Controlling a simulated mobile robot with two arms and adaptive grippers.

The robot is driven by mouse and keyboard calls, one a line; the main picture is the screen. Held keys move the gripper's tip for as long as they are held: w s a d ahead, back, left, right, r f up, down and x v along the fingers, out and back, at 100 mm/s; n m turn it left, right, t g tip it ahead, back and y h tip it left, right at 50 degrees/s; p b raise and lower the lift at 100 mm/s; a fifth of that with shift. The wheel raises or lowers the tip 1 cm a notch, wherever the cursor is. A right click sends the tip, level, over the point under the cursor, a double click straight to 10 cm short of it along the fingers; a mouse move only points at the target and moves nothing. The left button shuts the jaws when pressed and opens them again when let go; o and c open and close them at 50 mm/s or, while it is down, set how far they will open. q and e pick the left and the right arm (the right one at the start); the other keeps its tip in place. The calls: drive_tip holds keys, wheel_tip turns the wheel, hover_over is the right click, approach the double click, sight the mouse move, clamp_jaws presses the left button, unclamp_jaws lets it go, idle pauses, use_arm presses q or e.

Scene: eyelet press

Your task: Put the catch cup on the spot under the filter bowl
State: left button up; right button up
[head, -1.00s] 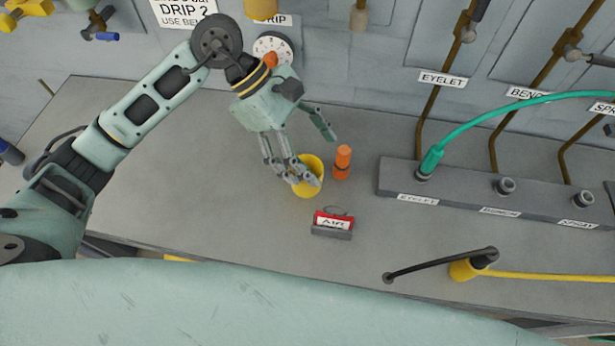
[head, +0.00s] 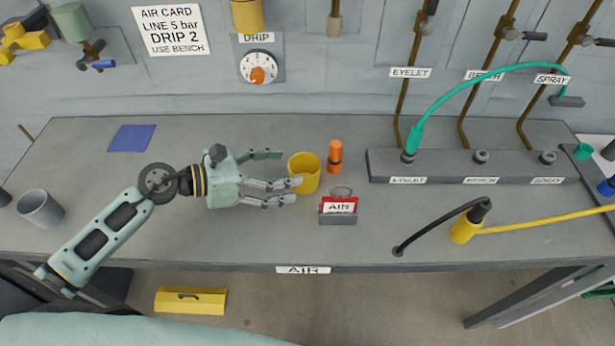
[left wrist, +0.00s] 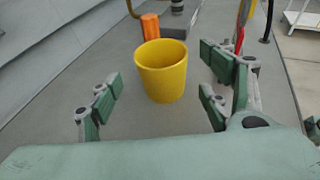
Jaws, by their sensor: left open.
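A yellow cup (head: 305,172), which I take for the catch cup, stands upright on the grey bench. It also shows in the left wrist view (left wrist: 163,72), straight ahead between my fingers. My left gripper (head: 287,171) is open and low at the left side of the cup, with its fingertips spread beside the cup's near wall. I cannot tell whether a finger touches it. A yellow cylinder (head: 247,14), perhaps the filter bowl, hangs on the wall above the DRIP label, cut off by the top edge. A flat blue square (head: 131,138) lies at the bench's back left. My right gripper is out of view.
An orange cylinder (head: 335,157) stands close right of the cup, and the red AIR card in its holder (head: 338,210) stands in front. A grey cup (head: 40,209) stands at far left. A port block (head: 470,166) fills the back right.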

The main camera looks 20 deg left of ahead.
sight(317, 167)
use_arm(q)
drive_tip(key=p+x, duration=0.2)
drive_tip(key=x, duration=0.3)
drive_tip(key=shift+w+d+r+p, duration=0.1)
drive_tip(key=shift+d+p, duration=0.15)
drive_tip(key=shift+p, duration=0.1)
drive_tip(key=shift+w+d, duration=0.15)
drive_tip(key=shift+d, duration=0.05)
drive_tip(key=c, duration=1.2)
drive_tip(key=shift+c, duration=0.8)
